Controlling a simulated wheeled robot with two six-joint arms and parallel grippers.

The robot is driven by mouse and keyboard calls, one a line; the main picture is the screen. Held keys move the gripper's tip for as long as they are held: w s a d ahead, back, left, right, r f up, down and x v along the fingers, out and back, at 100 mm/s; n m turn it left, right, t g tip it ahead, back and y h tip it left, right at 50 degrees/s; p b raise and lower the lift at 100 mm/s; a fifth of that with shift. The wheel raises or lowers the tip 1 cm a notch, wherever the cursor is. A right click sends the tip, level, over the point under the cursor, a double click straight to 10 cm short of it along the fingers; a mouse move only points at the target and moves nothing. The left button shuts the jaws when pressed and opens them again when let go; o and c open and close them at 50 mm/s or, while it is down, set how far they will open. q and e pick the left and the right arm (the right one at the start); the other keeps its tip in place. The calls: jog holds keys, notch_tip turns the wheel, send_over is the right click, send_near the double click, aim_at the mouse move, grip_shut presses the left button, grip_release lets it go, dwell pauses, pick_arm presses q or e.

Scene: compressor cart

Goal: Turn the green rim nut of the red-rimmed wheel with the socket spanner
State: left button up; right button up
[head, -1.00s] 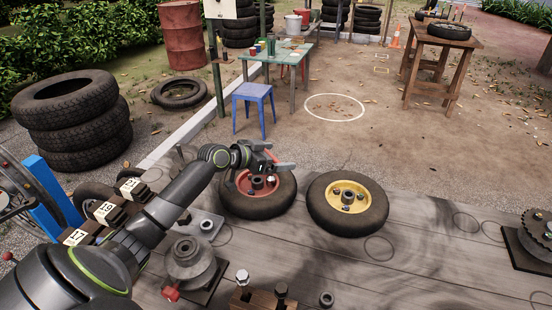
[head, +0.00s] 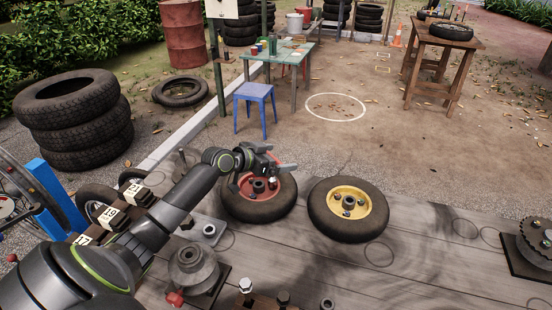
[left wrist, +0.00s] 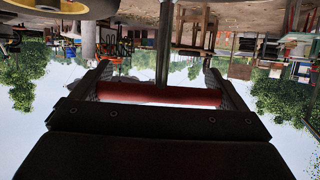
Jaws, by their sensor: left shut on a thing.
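The red-rimmed wheel (head: 258,208) lies flat on the bench in the head view, with a dark hub and nuts inside its rim. I cannot make out which nut is green; my gripper hides part of the far rim. My left gripper (head: 277,162) is over the wheel's far side. In the left wrist view its fingers are shut on the red crossbar of the socket spanner (left wrist: 160,95). The spanner's steel shaft runs away from the gripper. Its socket end is out of sight, so contact with a nut cannot be told. My right gripper is not in view.
A yellow-rimmed wheel (head: 348,222) lies close to the right. A grey stepped hub (head: 193,265) and a wooden block with bolts (head: 268,302) are nearer. Numbered blocks (head: 110,216) stand at the left. The bench between the yellow wheel and a gear at right is mostly clear.

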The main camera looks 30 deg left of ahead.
pick_arm(q)
notch_tip(320, 180, up, 4)
jog(key=p, duration=0.2)
jog(key=shift+f+p, duration=0.15)
jog(key=shift+p, duration=0.15)
jog(key=n+y+p, duration=0.2)
jog(key=p, duration=0.4)
jog(key=n+y+p, duration=0.2)
jog(key=p, duration=0.4)
jog(key=n+y+p, duration=0.2)
jog(key=y+p, duration=0.1)
jog(key=p, duration=0.4)
jog(key=shift+a+t, duration=0.3)
jog(key=shift+a, duration=0.05)
dwell(1.4)
